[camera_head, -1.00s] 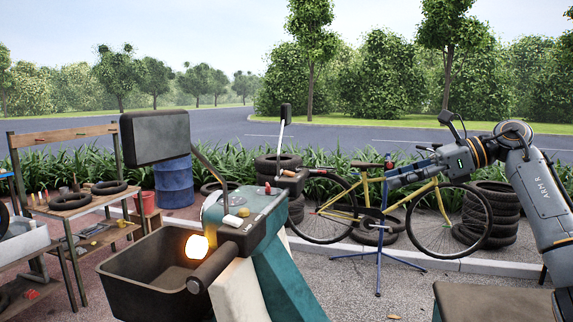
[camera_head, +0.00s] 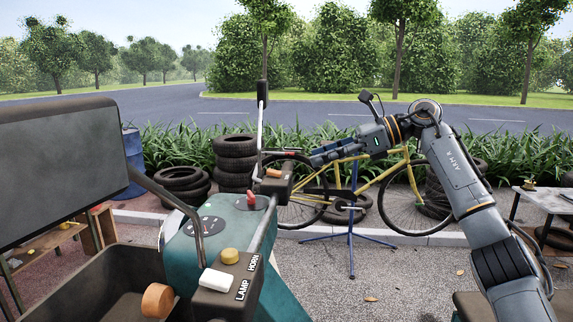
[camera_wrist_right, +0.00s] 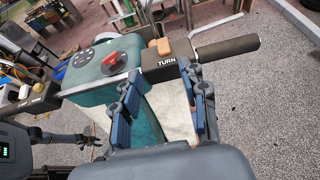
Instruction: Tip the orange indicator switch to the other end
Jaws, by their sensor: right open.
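The orange indicator switch (camera_head: 273,173) sits on a dark box (camera_head: 284,187) at the far right handlebar of the teal cart. In the right wrist view the switch (camera_wrist_right: 160,46) is a small orange block above the word TURN. I cannot tell clearly which end is down. My right gripper (camera_head: 316,156) is open and empty, to the right of the switch and apart from it. In the wrist view its two fingers (camera_wrist_right: 165,100) stand below the switch box. My left gripper (camera_wrist_right: 92,141) seems to show at the wrist view's lower left, too small to read.
A black grip (camera_wrist_right: 228,47) and a mirror stalk (camera_head: 262,110) flank the switch box. A red lever (camera_head: 251,198) stands on the teal console (camera_head: 205,245). A box with LAMP and HORN controls (camera_head: 229,285) is nearer. A yellow bicycle (camera_head: 385,185) stands behind.

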